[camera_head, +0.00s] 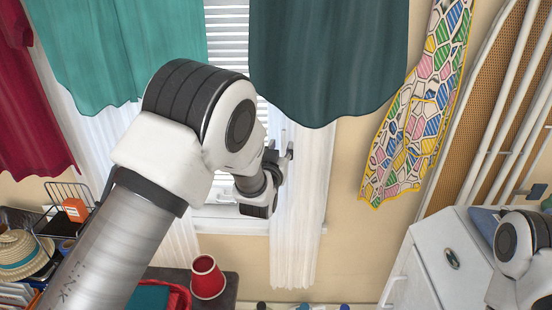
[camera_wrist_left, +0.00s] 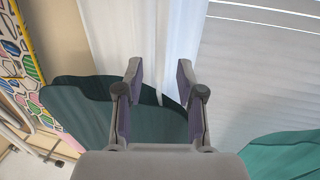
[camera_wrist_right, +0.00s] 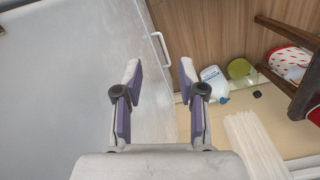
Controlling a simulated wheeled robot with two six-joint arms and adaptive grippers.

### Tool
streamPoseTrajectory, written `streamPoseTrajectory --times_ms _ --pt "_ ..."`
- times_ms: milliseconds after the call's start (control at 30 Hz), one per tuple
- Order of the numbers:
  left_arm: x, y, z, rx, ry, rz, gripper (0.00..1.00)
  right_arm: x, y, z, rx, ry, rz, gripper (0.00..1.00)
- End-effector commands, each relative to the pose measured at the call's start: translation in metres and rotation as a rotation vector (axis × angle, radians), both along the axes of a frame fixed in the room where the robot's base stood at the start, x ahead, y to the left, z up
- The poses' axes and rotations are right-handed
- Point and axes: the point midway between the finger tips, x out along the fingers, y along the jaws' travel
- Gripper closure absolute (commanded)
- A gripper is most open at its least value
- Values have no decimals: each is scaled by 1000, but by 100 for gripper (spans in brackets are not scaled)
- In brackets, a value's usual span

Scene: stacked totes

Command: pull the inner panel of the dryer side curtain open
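A white sheer panel (camera_head: 296,240) hangs at the right side of the window, behind a dark teal outer curtain (camera_head: 328,60). My left gripper (camera_head: 284,156) is in front of the sheer panel's inner edge, just below the teal hem. In the left wrist view, the left gripper (camera_wrist_left: 158,72) is open, its fingers apart. The sheer panel (camera_wrist_left: 150,25) shows beyond and between the fingertips; contact cannot be told. The dark teal curtain (camera_wrist_left: 75,110) shows lower, partly behind the fingers. My right gripper (camera_wrist_right: 160,75) is open and empty, away from the curtains.
White blinds (camera_head: 227,28) cover the window. A lighter teal curtain (camera_head: 120,45) and another sheer panel (camera_head: 103,135) hang at left. A patterned cloth (camera_head: 415,110) hangs right, beside an ironing board (camera_head: 485,105). A red cup (camera_head: 207,277) stands below. A white cabinet (camera_head: 440,265) stands right.

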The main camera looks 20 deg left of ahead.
Motion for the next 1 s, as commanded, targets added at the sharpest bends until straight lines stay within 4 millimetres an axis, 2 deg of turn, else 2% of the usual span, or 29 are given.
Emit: streamPoseTrajectory --times_ms 100,200,300,633,700,767,867,967,1000 --pt "-33 -2 1 3 1 0 62 0 0 0 0 0 0 60" --pt "-55 -3 1 3 1 -1 62 0 0 0 0 0 0 60" --pt "-69 -3 0 2 0 -1 62 0 0 0 0 0 0 60" --pt "-75 -3 0 -1 -1 0 62 0 0 0 0 0 0 60" --pt "-75 -3 -6 -1 11 0 62 0 0 0 0 0 0 60" --pt "-77 -1 -23 -6 40 5 62 0 0 0 0 0 0 60" --pt "-87 15 -79 -28 139 35 62 0 0 0 0 0 0 60" --pt "-119 39 -156 -53 304 74 62 0 0 0 0 0 0 60" --pt "-138 47 -187 -60 386 88 62 0 0 0 0 0 0 60"
